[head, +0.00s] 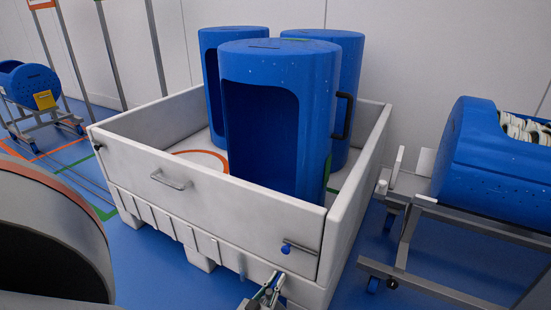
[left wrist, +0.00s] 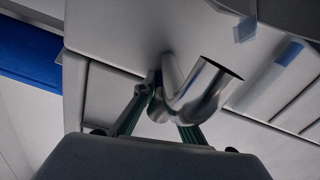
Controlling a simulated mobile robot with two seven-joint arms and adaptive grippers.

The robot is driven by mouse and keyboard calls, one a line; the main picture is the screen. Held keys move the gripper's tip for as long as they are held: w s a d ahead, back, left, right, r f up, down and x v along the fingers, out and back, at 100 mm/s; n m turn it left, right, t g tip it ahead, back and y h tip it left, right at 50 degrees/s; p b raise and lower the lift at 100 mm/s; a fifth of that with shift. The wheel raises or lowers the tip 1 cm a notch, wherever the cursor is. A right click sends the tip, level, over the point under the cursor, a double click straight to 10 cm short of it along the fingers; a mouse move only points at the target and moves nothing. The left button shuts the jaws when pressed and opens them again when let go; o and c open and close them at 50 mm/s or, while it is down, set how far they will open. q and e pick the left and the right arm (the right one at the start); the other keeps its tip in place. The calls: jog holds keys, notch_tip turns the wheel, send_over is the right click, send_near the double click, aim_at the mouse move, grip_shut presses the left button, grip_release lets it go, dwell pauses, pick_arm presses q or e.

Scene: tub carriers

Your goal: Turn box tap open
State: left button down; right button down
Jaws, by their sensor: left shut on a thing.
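The box (head: 225,215) is a large pale grey bin with an open top. Its tap shows in the left wrist view as a shiny bent metal pipe (left wrist: 200,92) coming out of the pale wall. My left gripper (head: 267,290) is low at the box's front right corner, at the bottom edge of the head view. In the left wrist view my left gripper (left wrist: 160,95) is shut on the tap; the pipe covers part of the fingers. How the tap's lever stands is hidden. My right gripper is in neither view.
Blue tubs (head: 285,110) stand inside the box. A rod with a blue knob (head: 286,249) sits on its front wall. A blue tub on a wheeled metal carrier (head: 420,255) stands close on the right. Another carrier (head: 50,118) stands far left.

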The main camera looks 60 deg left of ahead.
pick_arm(q)
jog(key=shift+s+a+f, duration=0.1)
jog(key=shift+s, duration=0.05)
jog(key=c, duration=2.1)
grip_release()
